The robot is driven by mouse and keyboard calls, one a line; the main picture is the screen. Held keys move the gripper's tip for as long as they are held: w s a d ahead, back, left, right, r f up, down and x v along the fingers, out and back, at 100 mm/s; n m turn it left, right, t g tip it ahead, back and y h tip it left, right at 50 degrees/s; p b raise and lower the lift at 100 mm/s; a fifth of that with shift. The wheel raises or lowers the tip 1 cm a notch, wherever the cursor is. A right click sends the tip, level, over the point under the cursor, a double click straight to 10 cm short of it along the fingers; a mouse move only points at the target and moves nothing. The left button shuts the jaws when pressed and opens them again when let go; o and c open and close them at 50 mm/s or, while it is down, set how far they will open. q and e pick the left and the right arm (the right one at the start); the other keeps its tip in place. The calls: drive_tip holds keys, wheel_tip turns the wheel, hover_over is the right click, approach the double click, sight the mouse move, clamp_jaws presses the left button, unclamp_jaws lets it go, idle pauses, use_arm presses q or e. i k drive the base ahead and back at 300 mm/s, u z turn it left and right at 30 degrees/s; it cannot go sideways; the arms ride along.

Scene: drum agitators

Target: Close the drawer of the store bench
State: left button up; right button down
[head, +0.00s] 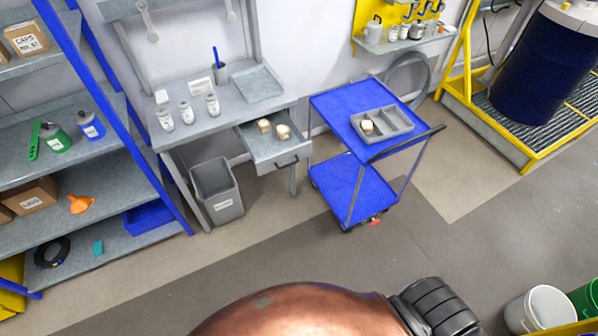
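The store bench (228,106) is a grey table against the back wall. Its drawer (271,152) is pulled out at the right front, with a dark bar handle (287,162) on its front face. Two small tan objects (283,131) lie inside the drawer. Neither of my grippers is in view. A large copper-coloured rounded shape and a dark ribbed part fill the bottom middle of the head view.
A blue trolley (330,100) with a grey divided tray (397,124) stands just right of the drawer. A grey bin (218,205) stands below the bench. Blue-framed shelves (150,187) are at left. The floor (270,235) in front is clear.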

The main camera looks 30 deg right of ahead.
sight(268, 153)
drive_tip(key=z, duration=0.5)
drive_tip(key=i, duration=0.5)
drive_tip(key=z, duration=0.3)
